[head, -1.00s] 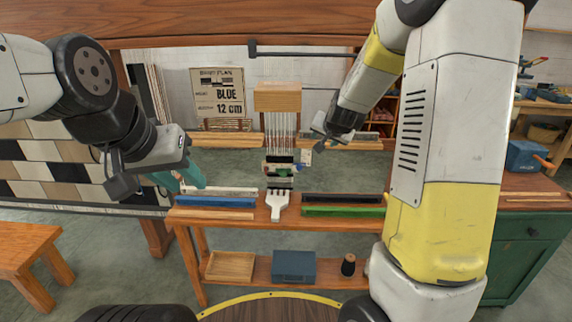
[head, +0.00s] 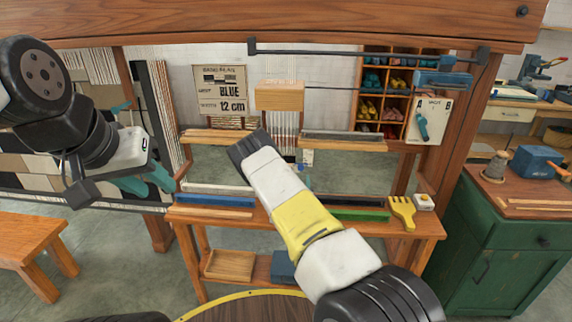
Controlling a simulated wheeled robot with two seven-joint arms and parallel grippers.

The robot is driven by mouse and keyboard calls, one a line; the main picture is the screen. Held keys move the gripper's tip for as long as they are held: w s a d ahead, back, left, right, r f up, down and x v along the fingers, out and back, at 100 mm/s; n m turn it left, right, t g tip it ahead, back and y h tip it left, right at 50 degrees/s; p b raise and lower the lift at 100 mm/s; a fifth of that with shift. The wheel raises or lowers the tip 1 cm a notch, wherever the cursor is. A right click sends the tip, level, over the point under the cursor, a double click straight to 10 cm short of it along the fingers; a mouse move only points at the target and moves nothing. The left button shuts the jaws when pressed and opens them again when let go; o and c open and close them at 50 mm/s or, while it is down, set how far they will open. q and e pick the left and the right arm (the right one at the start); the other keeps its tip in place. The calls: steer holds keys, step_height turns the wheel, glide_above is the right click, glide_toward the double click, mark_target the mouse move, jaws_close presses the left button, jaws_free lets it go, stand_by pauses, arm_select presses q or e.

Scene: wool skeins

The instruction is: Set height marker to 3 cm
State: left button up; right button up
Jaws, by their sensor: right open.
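A pale card with small printing (head: 432,118) hangs on the right post of the frame. A teal piece (head: 422,126) is on it; I cannot read its setting or be sure that it is the height marker. My left gripper (head: 82,192) is at the left, well away from the card. Teal parts show beside it, and its jaw opening is unclear. My right arm reaches up across the middle of the bench, its dark wrist end in front of the frame. The right gripper's fingers are mostly hidden behind the arm, left of the card.
A plan board (head: 219,92) reads blue and width 12 cm. A yellow comb (head: 402,210) and a small white block (head: 424,202) lie at the bench's right end. A blue clamp-like piece (head: 443,79) sits on the upper right rail. A green cabinet (head: 490,250) stands at right.

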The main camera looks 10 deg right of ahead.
mark_target(301, 168)
steer(key=x, duration=0.7)
steer(key=shift+w+f, duration=0.1)
steer(key=shift+w, duration=0.25)
jaws_close()
stand_by(1.1)
